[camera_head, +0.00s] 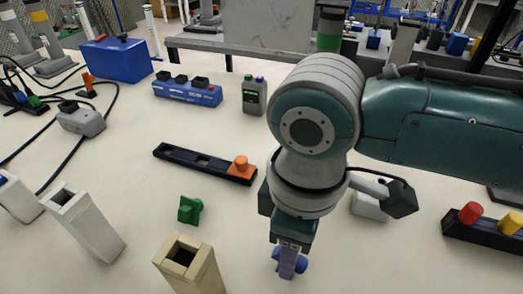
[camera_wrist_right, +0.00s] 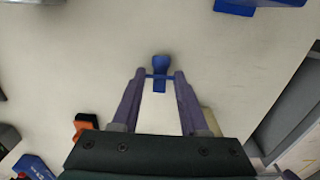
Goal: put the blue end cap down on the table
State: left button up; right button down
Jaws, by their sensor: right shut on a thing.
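The blue end cap (camera_head: 302,263) is at the bottom of the head view, partly hidden behind my right gripper (camera_head: 288,268). In the right wrist view the blue end cap (camera_wrist_right: 160,63) sits between the fingertips of my right gripper (camera_wrist_right: 160,77), which is shut on it. Whether the cap touches the table (camera_head: 330,245) or hangs just above it I cannot tell. My left gripper does not show.
A green cap (camera_head: 189,210) and a beige square tube (camera_head: 176,272) stand left of my gripper. A black rack (camera_head: 190,157) holds an orange cap (camera_head: 241,167). Another black rack (camera_head: 480,238) with red and yellow caps is at right.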

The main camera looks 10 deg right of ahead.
jog(key=shift+f, duration=0.2)
jog(key=shift+c, duration=2.1)
grip_release()
jog(key=shift+r, duration=0.1)
notch_tip(320, 180, up, 12)
jog(key=p, duration=0.3)
jog(key=s+a+f+m+t+y, duration=0.2)
jog(key=s+a+m+y, duration=0.15)
jog(key=s, duration=0.25)
jog(key=s+d+m+t+h, duration=0.1)
jog(key=s+d+m+h, duration=0.2)
jog(key=d, duration=1)
jog(key=s+m, duration=0.2)
jog(key=s, duration=0.1)
jog(key=shift+f+m+t, duration=0.3)
jog(key=shift+m, duration=0.05)
jog(key=shift+s, duration=0.1)
